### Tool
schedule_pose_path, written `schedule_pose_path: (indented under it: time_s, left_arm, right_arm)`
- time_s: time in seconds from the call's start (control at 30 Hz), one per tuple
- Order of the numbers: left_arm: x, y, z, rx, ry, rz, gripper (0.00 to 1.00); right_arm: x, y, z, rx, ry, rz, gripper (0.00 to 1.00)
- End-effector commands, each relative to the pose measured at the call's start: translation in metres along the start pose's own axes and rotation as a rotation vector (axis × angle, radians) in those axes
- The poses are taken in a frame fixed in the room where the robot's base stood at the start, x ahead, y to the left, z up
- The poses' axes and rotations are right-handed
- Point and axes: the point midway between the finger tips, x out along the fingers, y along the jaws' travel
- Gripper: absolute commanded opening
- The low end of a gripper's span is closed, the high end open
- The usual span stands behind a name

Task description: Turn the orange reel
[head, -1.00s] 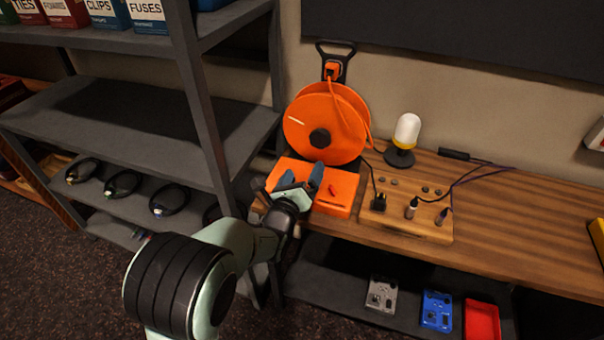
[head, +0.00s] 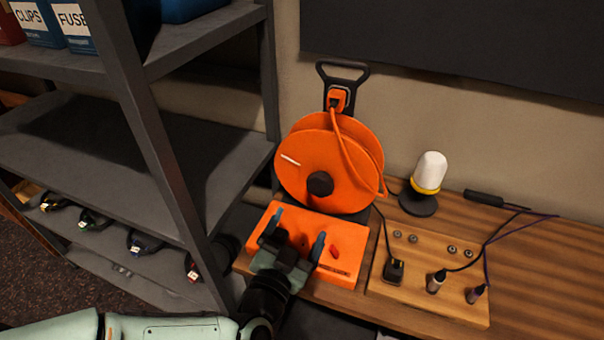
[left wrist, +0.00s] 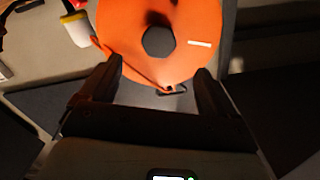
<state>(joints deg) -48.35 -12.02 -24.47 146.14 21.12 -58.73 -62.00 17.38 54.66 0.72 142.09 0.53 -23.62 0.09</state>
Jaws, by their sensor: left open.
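The orange reel (head: 318,150) stands upright on the bench against the wall. It has a dark hub knob (head: 320,184), a white mark at its left and an orange cable down its right side. My left gripper (head: 293,246) is open and empty, over the orange box in front of the reel and apart from the reel. In the left wrist view the reel (left wrist: 190,55) with its dark hub (left wrist: 158,42) shows beyond the open fingers (left wrist: 153,88). My right gripper is in neither view.
The orange box (head: 345,255) has a red switch. A wooden board (head: 420,280) with plugs and a white-and-yellow lamp (head: 429,172) stand to the right. A grey shelf post (head: 160,150) is close at the left. A black handle (head: 342,75) rises above the reel.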

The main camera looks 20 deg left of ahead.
Motion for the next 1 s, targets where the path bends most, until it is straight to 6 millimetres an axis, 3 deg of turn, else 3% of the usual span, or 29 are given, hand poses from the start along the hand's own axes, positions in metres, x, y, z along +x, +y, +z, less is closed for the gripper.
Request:
schedule_pose_path:
  time_s: [0.17,0.37,0.7,1.0]
  left_arm:
    - [0.002,0.002,-0.005,-0.047,0.006,0.004,0.90]
    - [0.024,0.002,-0.007,-0.038,0.004,0.005,0.90]
    - [0.096,0.003,-0.004,-0.039,0.009,0.004,0.90]
    - [0.128,0.003,-0.004,-0.041,0.007,0.005,0.90]
  right_arm:
    - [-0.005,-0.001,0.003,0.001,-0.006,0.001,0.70]
    - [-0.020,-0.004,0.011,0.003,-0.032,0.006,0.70]
    - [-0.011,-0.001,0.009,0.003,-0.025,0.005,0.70]
    - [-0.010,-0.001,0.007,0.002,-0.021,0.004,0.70]
